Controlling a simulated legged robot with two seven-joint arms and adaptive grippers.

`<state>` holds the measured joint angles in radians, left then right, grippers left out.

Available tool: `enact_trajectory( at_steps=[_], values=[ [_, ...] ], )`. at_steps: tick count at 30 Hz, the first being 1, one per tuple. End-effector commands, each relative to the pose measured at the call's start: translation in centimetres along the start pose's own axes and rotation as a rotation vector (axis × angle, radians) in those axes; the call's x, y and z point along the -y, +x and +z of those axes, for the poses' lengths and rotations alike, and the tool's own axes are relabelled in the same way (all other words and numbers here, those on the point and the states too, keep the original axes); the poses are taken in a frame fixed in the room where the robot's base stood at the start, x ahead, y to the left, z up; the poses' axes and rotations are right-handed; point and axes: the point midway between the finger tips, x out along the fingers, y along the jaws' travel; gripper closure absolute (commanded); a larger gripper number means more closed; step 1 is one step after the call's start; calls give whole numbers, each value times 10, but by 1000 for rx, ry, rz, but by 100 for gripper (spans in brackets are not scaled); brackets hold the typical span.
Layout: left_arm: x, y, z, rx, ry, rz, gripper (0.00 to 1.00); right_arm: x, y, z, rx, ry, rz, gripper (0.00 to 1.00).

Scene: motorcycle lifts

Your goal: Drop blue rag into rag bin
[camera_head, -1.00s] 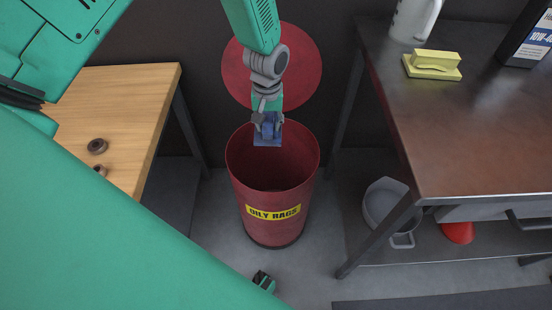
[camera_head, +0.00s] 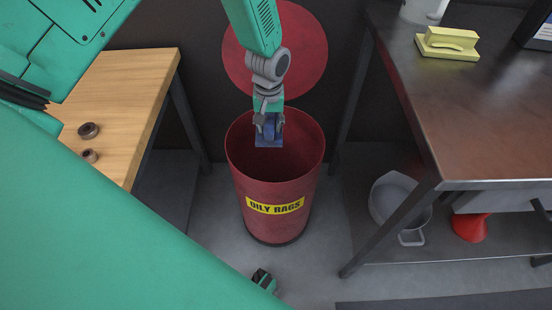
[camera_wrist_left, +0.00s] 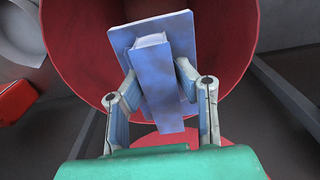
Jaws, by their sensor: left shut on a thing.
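The blue rag (camera_head: 268,140) is folded and hangs from my left gripper (camera_head: 269,124). The left gripper is shut on it; in the left wrist view the rag (camera_wrist_left: 152,85) sits between the two fingers. The rag bin (camera_head: 275,222) is a red drum with a yellow "OILY RAGS" label. Its round lid (camera_head: 300,55) stands open behind it. In the head view the rag and fingertips lie within the outline of the open mouth; their exact height against the rim is hard to tell. The left wrist view shows the red bin (camera_wrist_left: 80,70) around the rag.
A wooden table (camera_head: 125,80) with small brown rings (camera_head: 88,130) stands left of the bin. A dark metal bench (camera_head: 470,120) with a yellow block (camera_head: 447,42) stands right. A grey bucket (camera_head: 395,200) and a red funnel-like object (camera_head: 470,227) sit below it.

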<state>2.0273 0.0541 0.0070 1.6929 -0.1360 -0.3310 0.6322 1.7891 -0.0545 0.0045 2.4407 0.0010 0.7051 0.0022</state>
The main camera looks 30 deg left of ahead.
Motion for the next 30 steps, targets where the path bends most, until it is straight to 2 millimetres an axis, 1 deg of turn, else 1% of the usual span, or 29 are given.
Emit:
enact_trajectory(
  at_steps=[1, 2, 3, 11, 14, 17, 20, 24, 30],
  values=[
    [0, 0, 0, 0, 0, 0, 64, 0, 0, 0, 0, 0, 0, 100],
    [0, 0, 0, 0, 0, 0, 53, 0, 0, 0, 0, 0, 0, 100],
    [0, 0, 0, 0, 0, 0, 50, 0, 0, 0, 0, 0, 0, 100],
    [0, 0, 0, 0, 0, 0, 50, 0, 0, 0, 0, 0, 0, 100],
    [0, -4, 0, -1, 0, 0, 50, 0, -1, 2, -3, 0, 0, 100],
    [0, -17, -1, -2, 1, 1, 50, 0, -1, 2, -3, 0, 0, 100],
    [0, -37, -2, -3, 1, 2, 50, 0, -1, 2, -3, 0, 0, 100],
    [0, -68, -2, -2, -1, 3, 50, 0, -1, 2, -3, 0, 0, 100],
    [1, -102, -3, 0, 0, 2, 50, 0, -1, 2, -3, 0, 0, 100]
  ],
)
